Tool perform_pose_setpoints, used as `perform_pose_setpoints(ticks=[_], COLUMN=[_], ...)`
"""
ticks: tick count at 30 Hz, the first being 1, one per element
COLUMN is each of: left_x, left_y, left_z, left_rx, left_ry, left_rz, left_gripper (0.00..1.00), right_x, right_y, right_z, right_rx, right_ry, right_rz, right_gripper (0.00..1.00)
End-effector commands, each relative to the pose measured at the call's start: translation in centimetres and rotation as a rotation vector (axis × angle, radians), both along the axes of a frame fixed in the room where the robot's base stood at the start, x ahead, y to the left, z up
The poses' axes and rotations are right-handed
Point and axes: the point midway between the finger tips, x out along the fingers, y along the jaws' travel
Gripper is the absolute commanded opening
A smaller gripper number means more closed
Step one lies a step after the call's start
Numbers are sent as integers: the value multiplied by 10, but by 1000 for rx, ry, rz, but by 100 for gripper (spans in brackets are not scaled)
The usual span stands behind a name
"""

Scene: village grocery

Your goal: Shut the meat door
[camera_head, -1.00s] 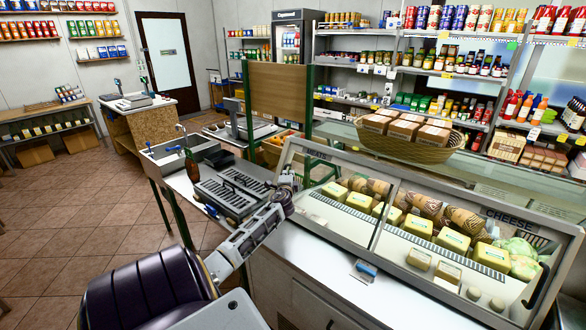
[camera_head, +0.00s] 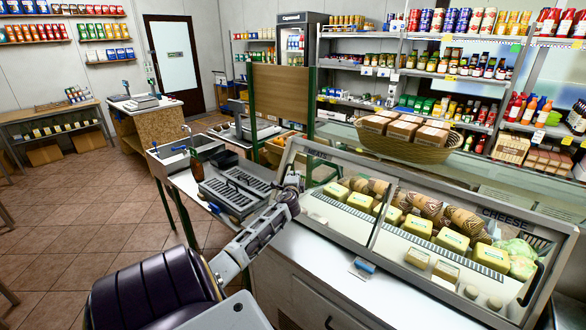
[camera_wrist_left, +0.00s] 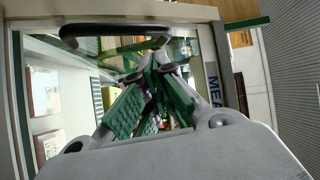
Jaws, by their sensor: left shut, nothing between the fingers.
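The meat door (camera_head: 337,172) is the left glass panel of the slanted display case, under a label that reads MEATS. Its frame and glass fill much of the left wrist view, with part of the label (camera_wrist_left: 214,86) at the right. A black bar handle (camera_wrist_left: 115,31) runs across the top there. My left gripper (camera_head: 291,181) is at the left edge of this door in the head view. In the wrist view its green-padded fingers (camera_wrist_left: 155,66) are shut and empty, with tips just below the handle. I cannot tell whether they touch the door, or whether it is fully closed. My right gripper is out of view.
The cheese door (camera_head: 465,232) adjoins on the right, with its own black handle (camera_head: 531,285). A basket of packages (camera_head: 408,151) stands on the counter behind. A white ledge (camera_head: 318,255) runs along the case's front. A sink counter (camera_head: 180,160) and black trays (camera_head: 232,195) lie to the left.

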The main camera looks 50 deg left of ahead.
Motion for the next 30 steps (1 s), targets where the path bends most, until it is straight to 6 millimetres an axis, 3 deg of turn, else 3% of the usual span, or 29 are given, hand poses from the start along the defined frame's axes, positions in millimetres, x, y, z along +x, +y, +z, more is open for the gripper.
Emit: perform_pose_setpoints(ticks=[17, 24, 30], left_x=[-5, -15, -27], left_y=[-12, -21, -35], left_z=[1, 2, 3], left_rx=[0, 0, -1], left_ry=[0, 1, 0], left_rz=[-3, -1, -2], left_gripper=[0, 0, 0], right_x=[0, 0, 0], right_y=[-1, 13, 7], right_z=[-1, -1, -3], right_rx=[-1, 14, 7], right_ry=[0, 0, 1], right_rz=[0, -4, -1], right_gripper=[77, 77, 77])
